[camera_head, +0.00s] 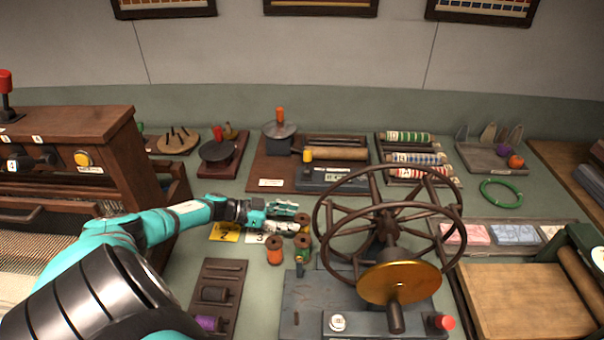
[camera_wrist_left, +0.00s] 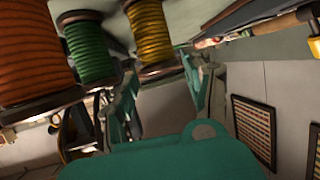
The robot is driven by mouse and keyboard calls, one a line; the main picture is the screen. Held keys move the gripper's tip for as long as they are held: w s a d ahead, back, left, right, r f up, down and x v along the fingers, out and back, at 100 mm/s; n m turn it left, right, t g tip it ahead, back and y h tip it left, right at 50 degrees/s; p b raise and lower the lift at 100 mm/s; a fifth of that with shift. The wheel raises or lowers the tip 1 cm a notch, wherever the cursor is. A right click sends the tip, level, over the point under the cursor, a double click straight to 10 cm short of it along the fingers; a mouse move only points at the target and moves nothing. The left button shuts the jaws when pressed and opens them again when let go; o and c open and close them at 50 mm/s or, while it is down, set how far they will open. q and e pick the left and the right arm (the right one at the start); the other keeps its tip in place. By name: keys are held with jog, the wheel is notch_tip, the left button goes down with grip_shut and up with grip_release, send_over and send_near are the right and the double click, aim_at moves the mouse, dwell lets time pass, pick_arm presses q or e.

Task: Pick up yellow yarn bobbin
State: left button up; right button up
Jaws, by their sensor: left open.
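The yellow yarn bobbin (camera_wrist_left: 152,32) has brown end flanges and shows at the top middle of the left wrist view, lying between the lines of my two finger pads. My left gripper (camera_wrist_left: 163,88) is open, with one finger on each side of the bobbin's near flange. I cannot tell if either finger touches it. In the head view my left gripper (camera_head: 288,215) is low over the table, its fingertips at a brown-flanged bobbin (camera_head: 304,219) whose yarn is mostly hidden. My right gripper is not in view.
A green bobbin (camera_head: 302,246) and an orange bobbin (camera_head: 274,250) stand close in front of the gripper. A large spoked wheel (camera_head: 453,206) on a dark base is just to the right. Numbered cards (camera_head: 226,231) lie under the wrist. A wooden tray (camera_head: 205,270) sits nearer.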

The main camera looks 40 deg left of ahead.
aim_at(299, 219)
pick_arm(q)
jog(key=x, duration=0.4)
jog(key=shift+w, duration=0.1)
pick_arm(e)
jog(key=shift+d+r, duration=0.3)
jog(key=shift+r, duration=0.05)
pick_arm(q)
jog(key=shift+c, duration=0.6)
jog(key=c, duration=0.7)
jog(key=shift+o, duration=0.2)
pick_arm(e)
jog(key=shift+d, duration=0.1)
pick_arm(q)
jog(key=shift+a, duration=0.1)
